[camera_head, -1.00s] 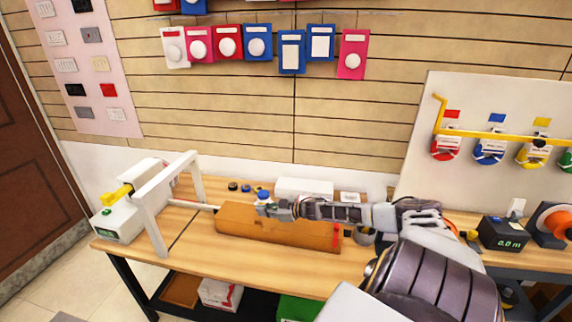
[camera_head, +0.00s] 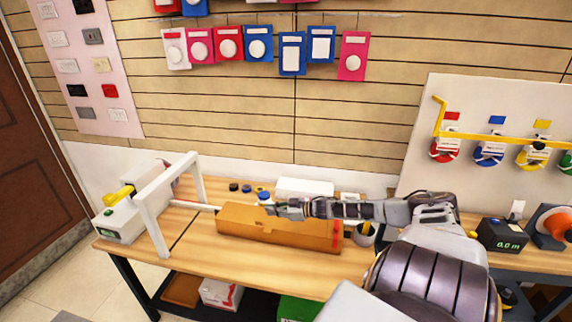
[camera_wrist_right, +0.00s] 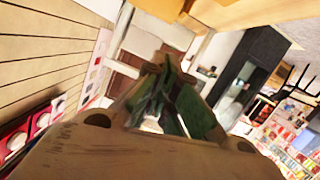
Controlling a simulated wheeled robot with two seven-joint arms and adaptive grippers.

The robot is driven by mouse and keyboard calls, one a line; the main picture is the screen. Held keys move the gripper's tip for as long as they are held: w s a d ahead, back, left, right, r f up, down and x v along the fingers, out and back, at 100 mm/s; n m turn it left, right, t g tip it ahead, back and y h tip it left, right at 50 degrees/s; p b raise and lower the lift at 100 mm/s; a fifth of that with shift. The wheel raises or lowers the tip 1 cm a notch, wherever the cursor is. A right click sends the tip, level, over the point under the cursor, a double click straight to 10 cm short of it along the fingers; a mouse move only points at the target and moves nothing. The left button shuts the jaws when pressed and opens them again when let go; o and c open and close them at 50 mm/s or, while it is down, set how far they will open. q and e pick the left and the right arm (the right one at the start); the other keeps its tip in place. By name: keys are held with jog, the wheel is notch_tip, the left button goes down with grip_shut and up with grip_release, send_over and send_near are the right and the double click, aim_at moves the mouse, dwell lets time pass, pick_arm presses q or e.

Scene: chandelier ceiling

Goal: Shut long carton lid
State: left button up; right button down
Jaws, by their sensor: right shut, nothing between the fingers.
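The long brown carton (camera_head: 270,232) lies lengthwise on the wooden table, with a red mark near its right end. Its top face is partly covered by my right arm, so I cannot tell whether the lid is fully down. My right gripper (camera_head: 268,209) is shut and empty, over the carton's back upper edge near its left half; whether it touches the carton is unclear. In the right wrist view the fingers (camera_wrist_right: 165,85) are together, with nothing between them. My left gripper is not in view.
A white frame machine (camera_head: 150,205) with a yellow part stands at the left. A white box (camera_head: 304,188) and small round items lie behind the carton. A dark meter (camera_head: 501,234) stands at the right. The table front is clear.

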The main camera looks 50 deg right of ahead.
jog(key=shift+p+v, duration=0.75)
jog(key=shift+v, duration=2.15)
jog(key=shift+d, duration=0.15)
